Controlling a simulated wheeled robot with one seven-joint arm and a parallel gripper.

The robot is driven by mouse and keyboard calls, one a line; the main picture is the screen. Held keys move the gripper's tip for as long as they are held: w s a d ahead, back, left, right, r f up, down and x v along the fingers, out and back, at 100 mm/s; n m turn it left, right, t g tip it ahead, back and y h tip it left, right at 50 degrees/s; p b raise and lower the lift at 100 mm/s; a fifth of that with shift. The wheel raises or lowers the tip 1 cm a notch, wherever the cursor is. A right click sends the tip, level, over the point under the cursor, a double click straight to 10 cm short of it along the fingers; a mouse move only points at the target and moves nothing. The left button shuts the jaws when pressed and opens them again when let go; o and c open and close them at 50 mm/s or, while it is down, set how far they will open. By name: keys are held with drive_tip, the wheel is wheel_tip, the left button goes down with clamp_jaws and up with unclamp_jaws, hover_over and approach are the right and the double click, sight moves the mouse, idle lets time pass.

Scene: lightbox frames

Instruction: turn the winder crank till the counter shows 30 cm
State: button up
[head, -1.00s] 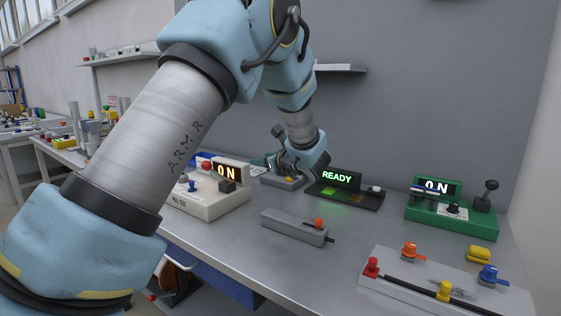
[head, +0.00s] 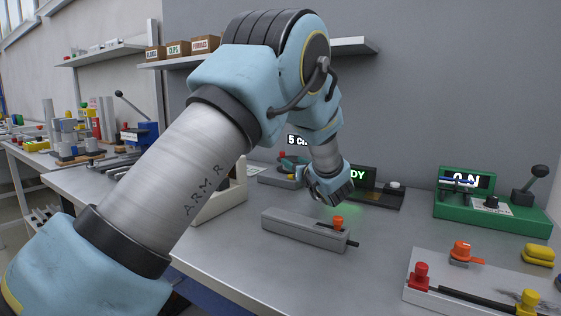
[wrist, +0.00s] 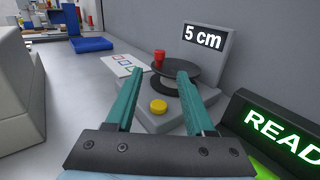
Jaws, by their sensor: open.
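The winder is a grey base (wrist: 160,118) with a black disc (wrist: 180,72) and a red crank knob (wrist: 159,58). Its counter (wrist: 203,38) reads 5 cm. A yellow button (wrist: 158,107) sits on the base. In the head view the winder base (head: 277,178) stands near the wall, left of my gripper (head: 333,196), and my arm partly covers the counter. In the wrist view the teal fingers of my gripper (wrist: 161,76) are apart and empty, pointing towards the disc and red knob. I cannot tell the exact gap to the knob.
A display reading READY (wrist: 288,136) stands close to the right of the winder. A grey block with an orange knob (head: 305,231) lies in front. A green ON box (head: 490,212) stands at right. A card (wrist: 116,64) lies left of the winder.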

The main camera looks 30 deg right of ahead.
sight(283, 154)
drive_tip(key=w, duration=0.3)
drive_tip(key=w+d+p, duration=0.1)
drive_tip(key=w, duration=0.6)
drive_tip(key=shift+w+d+p, duration=0.2)
drive_tip(key=shift+d+p, duration=0.05)
drive_tip(key=shift+p, duration=0.15)
drive_tip(key=shift+c, duration=0.3)
clamp_jaws()
